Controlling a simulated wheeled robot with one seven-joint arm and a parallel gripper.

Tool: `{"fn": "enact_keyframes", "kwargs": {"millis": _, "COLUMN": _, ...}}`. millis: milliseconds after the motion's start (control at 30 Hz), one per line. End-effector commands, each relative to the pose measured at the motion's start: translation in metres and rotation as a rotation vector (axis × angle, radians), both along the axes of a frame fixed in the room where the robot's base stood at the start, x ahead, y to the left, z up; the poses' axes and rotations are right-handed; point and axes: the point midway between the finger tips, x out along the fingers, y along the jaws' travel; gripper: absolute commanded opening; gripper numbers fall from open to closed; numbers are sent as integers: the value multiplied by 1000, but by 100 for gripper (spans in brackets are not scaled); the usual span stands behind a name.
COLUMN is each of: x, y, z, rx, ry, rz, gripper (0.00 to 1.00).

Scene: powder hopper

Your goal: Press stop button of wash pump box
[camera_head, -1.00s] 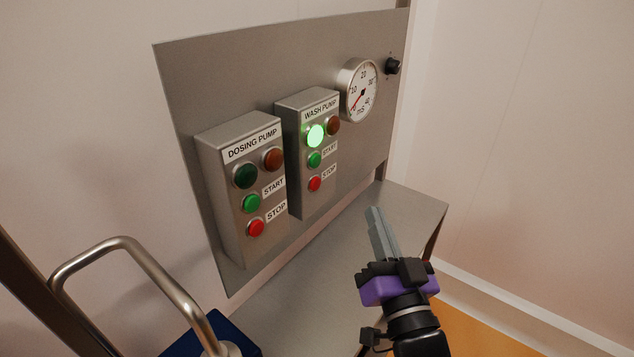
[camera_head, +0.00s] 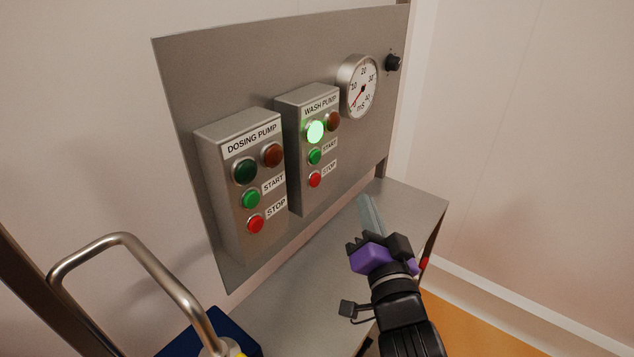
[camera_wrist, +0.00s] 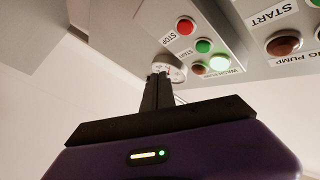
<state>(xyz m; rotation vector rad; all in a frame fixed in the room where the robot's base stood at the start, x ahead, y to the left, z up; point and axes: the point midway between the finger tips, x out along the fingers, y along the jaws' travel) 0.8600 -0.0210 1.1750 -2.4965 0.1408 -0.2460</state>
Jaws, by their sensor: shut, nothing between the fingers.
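The wash pump box (camera_head: 307,150) is a grey box on the steel panel in the head view. Its red stop button (camera_head: 314,180) sits at the bottom, below the green start button (camera_head: 314,157) and a lit green lamp (camera_head: 315,131). My gripper (camera_head: 366,200) is shut and empty, to the right of and below the stop button, apart from it. In the wrist view, the fingertips (camera_wrist: 162,75) show closed together, and the box appears upside down with its red stop button (camera_wrist: 185,26) above and right of the fingertips.
The dosing pump box (camera_head: 240,190) stands left of the wash pump box. A round gauge (camera_head: 359,87) and black knob (camera_head: 393,63) are on the panel to the right. A steel shelf (camera_head: 415,207) lies below. A bent metal handle (camera_head: 122,238) is at lower left.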

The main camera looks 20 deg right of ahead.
Motion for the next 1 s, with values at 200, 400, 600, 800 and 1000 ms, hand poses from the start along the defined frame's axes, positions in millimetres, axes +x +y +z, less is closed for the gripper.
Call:
{"fn": "enact_keyframes", "kwargs": {"millis": 200, "x": 23, "y": 18, "z": -2, "rx": -3, "ry": -3, "rz": 2, "gripper": 0}}
{"fn": "enact_keyframes", "kwargs": {"millis": 400, "x": 43, "y": 33, "z": -2, "rx": -3, "ry": -4, "rz": 2, "gripper": 0}}
{"fn": "enact_keyframes", "kwargs": {"millis": 600, "x": 58, "y": 43, "z": -2, "rx": -2, "ry": -2, "rz": 1, "gripper": 0}}
{"fn": "enact_keyframes", "kwargs": {"millis": 800, "x": 62, "y": 46, "z": 0, "rx": -1, "ry": -1, "rz": 0, "gripper": 0}}
{"fn": "enact_keyframes", "kwargs": {"millis": 1000, "x": 63, "y": 46, "z": 0, "rx": -1, "ry": -1, "rz": -1, "gripper": 0}}
